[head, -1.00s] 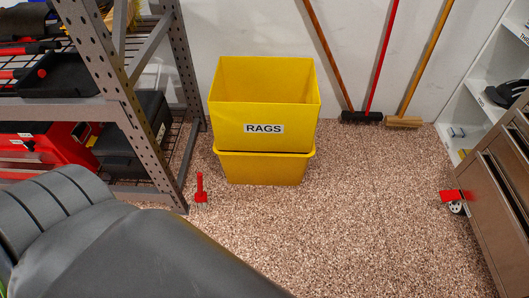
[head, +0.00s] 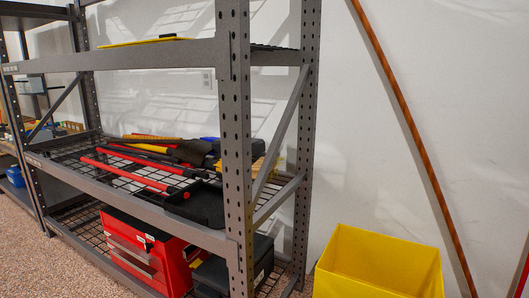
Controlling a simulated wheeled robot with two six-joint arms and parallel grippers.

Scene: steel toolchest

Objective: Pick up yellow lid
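A thin, flat yellow piece (head: 128,42), which looks like the yellow lid, lies on the upper shelf of the grey steel rack (head: 150,55). I see it nearly edge-on, just above the shelf's front beam. A small dark item (head: 168,36) shows at its right end; I cannot tell whether it rests on the lid. An open yellow bin (head: 375,262) stands on the floor right of the rack, cut off by the bottom edge. Neither of my grippers shows in the head view.
The middle shelf holds long red-handled tools (head: 130,172), a yellow-handled tool and a black tray (head: 200,205). A red toolbox (head: 150,255) and a black case are on the bottom shelf. The perforated upright (head: 236,150) stands at the front right. A wooden pole (head: 410,125) leans on the wall.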

